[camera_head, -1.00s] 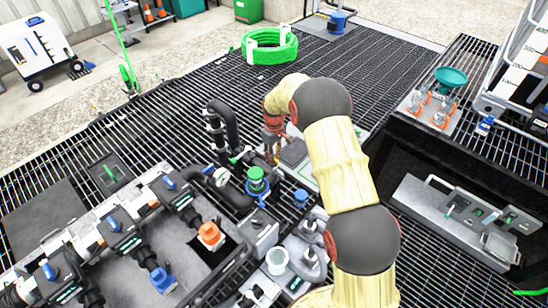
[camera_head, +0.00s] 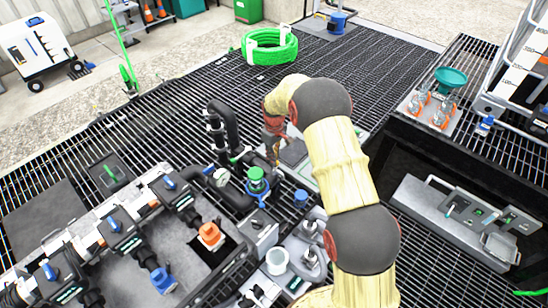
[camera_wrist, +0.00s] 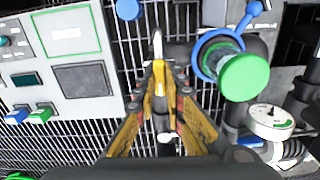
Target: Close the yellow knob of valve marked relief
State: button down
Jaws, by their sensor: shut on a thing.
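My gripper (camera_wrist: 159,88) is in the middle of the wrist view, its two yellow-and-dark fingers drawn together at the tips. It is shut on a small yellow piece (camera_wrist: 160,78) that looks like the yellow knob; the fingers cover most of it. A pale narrow part (camera_wrist: 157,46) shows just beyond the tips. The valve body and any relief mark cannot be read.
A green-capped fitting with a blue ring (camera_wrist: 240,75) stands close right of the fingers; it also shows in the head view (camera_head: 257,182). A pale panel (camera_wrist: 70,45) is at left. Open grating lies between.

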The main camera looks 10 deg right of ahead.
jog(key=m+p, duration=0.1)
jog(key=m, duration=0.3)
jog(key=m+p, duration=0.1)
jog(key=m, duration=0.4)
jog(key=m+p, duration=0.1)
jog(key=m, duration=0.3)
jog(key=shift+m, duration=2.1)
jog(key=c, duration=1.8)
grip_release()
jog(key=shift+c, duration=0.2)
